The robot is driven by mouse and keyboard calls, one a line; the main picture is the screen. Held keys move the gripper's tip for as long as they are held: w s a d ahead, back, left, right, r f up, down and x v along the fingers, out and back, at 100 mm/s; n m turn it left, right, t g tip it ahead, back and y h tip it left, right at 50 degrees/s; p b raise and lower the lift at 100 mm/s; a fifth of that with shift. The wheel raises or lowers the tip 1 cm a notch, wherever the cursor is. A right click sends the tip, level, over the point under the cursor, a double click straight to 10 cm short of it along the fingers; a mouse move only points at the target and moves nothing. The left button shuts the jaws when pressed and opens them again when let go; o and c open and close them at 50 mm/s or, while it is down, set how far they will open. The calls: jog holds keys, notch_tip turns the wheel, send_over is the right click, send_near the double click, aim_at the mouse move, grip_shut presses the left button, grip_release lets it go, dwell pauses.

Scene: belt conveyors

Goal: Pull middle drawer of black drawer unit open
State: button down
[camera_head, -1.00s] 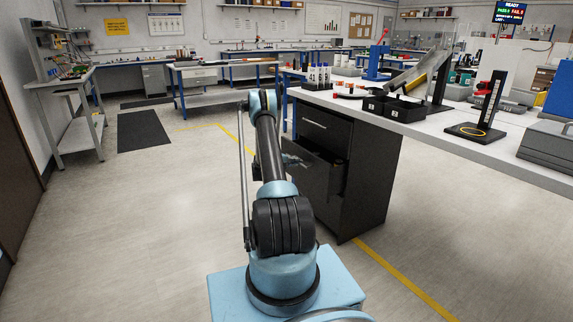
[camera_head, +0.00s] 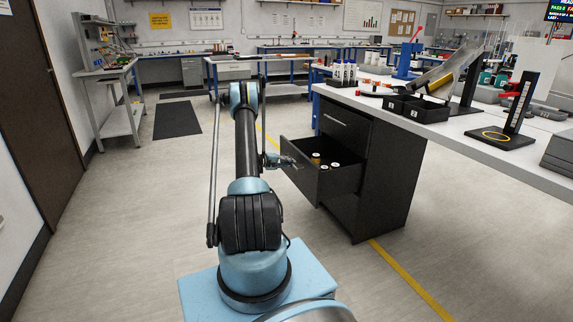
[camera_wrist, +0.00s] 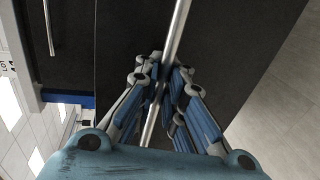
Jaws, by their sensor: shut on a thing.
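The black drawer unit (camera_head: 392,170) stands under the white workbench. Its middle drawer (camera_head: 318,184) is pulled well out, and several small cylindrical items (camera_head: 322,164) show inside. The top drawer (camera_head: 345,130) and the bottom one look closed. My gripper (camera_head: 292,163) is at the front of the middle drawer. In the wrist view my gripper (camera_wrist: 157,75) is shut around the metal bar handle (camera_wrist: 174,35), which crosses the dark drawer front (camera_wrist: 225,50). The handle is mostly hidden in the head view.
The white workbench (camera_head: 460,128) above the unit carries black bins (camera_head: 412,108), a tube rack and a stand. Open grey floor (camera_head: 130,230) lies to the left, with a dark mat (camera_head: 178,118) further back. A yellow floor line runs beside the unit.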

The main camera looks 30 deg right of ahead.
jog(key=shift+a, duration=0.1)
jog(key=c, duration=1.7)
grip_release()
jog(key=shift+f, duration=0.1)
jog(key=v, duration=1.2)
